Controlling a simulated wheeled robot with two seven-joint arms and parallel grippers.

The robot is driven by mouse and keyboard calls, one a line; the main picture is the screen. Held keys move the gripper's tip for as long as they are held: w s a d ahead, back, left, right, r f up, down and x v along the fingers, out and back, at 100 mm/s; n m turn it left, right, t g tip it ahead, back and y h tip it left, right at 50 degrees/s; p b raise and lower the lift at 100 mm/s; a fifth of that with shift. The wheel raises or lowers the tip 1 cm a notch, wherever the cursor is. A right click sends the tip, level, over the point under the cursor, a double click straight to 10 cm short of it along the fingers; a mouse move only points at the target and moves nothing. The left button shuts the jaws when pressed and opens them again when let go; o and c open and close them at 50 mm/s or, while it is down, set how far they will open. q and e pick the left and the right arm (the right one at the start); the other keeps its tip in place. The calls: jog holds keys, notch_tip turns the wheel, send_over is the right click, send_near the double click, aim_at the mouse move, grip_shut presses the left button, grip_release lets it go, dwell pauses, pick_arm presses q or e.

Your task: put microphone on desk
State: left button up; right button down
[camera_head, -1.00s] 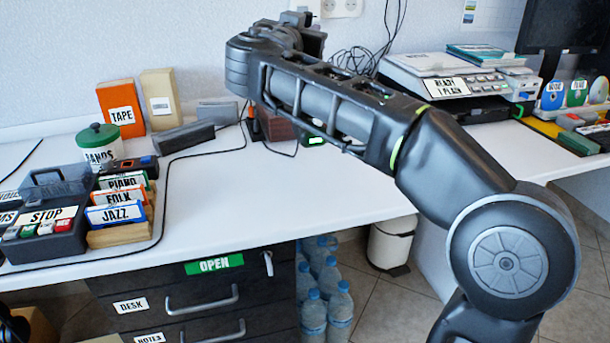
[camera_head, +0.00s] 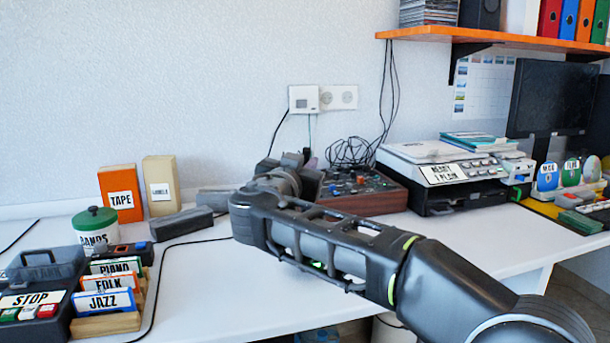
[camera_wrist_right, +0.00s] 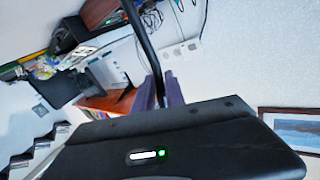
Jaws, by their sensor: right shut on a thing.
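The white desk (camera_head: 215,285) spans the head view. My right arm reaches over it from the lower right, with the right gripper (camera_head: 304,158) at the back, in front of the wall and beside the mixer. In the right wrist view the gripper's purple fingers (camera_wrist_right: 160,92) are shut on a thin dark stem (camera_wrist_right: 143,45), which appears to be the microphone's. The stem runs up out of that view. The microphone's head and base cannot be made out, and my arm hides much of the gripper in the head view. My left gripper is not in view.
A mixer with a wooden side (camera_head: 365,193) and a printer (camera_head: 440,175) stand right of the gripper. A grey box (camera_head: 182,223), orange TAPE box (camera_head: 121,194), jar (camera_head: 96,228) and card holder (camera_head: 108,322) are left. The desk's front middle is clear. An orange shelf (camera_head: 480,36) hangs above.

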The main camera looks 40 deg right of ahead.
jog(key=shift+f, duration=0.7)
jog(key=shift+f+b, duration=0.2)
jog(key=shift+b, duration=0.15)
jog(key=c, duration=1.4)
grip_release()
jog(key=shift+r, duration=0.1)
jog(key=shift+r+p, duration=0.2)
jog(key=shift+p, duration=0.25)
jog(key=v, duration=1.2)
jog(key=shift+s+f, duration=0.1)
jog(key=shift+f, duration=0.05)
